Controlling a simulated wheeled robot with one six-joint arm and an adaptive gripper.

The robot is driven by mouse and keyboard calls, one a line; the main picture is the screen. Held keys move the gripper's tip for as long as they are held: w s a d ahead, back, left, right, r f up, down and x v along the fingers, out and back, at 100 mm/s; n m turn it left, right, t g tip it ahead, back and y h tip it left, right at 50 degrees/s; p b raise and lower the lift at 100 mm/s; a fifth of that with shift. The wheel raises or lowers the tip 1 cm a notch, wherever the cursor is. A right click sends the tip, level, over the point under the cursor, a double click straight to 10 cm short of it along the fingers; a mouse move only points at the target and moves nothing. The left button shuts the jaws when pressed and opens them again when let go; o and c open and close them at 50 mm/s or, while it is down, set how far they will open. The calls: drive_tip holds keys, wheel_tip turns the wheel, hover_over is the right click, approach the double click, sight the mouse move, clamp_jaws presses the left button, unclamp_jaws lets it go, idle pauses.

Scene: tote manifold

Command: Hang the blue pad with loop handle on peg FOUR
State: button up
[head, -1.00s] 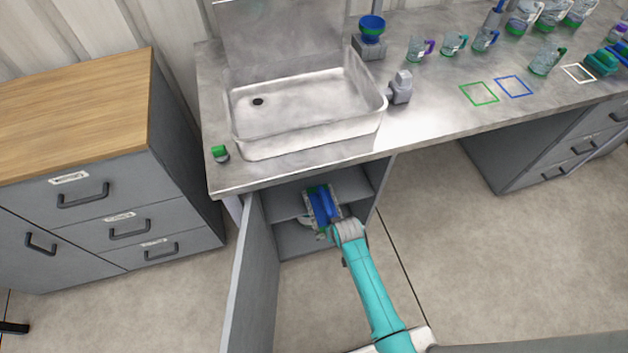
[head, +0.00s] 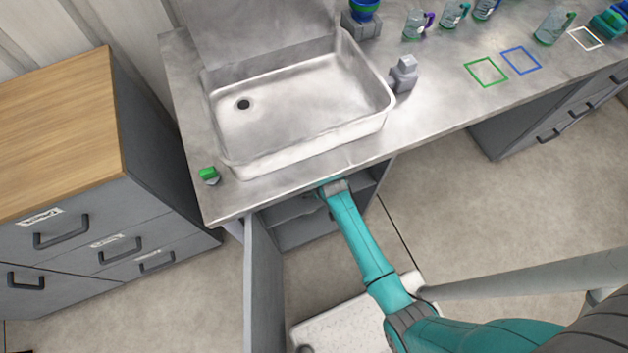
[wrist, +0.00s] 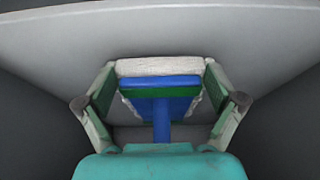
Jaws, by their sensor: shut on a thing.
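My gripper (wrist: 161,78) is in the wrist view, its green and pale fingers closing on the sides of the blue pad (wrist: 160,88). The pad shows a blue top face, a green band, a pale white block along its far side, and a blue stem running toward me. I cannot make out a full loop handle. In the head view my gripper and the pad are hidden below the counter edge, at the open cabinet. I see no peg marked FOUR in either view.
The open cabinet (head: 300,232) is under the sink (head: 300,100), its door (head: 263,290) swung out at left. The steel counter (head: 440,120) overhangs my arm. Mugs stand at the back right. A wood-topped drawer unit (head: 55,130) is at left.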

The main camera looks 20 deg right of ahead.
drive_tip(key=shift+s+f, duration=0.25)
drive_tip(key=shift+f, duration=0.15)
drive_tip(key=o, duration=1.1)
drive_tip(key=shift+r, duration=0.1)
drive_tip(key=v, duration=0.2)
drive_tip(key=s+v, duration=0.1)
drive_tip(key=v, duration=0.2)
drive_tip(key=s, duration=1.1)
drive_tip(key=shift+r, duration=0.1)
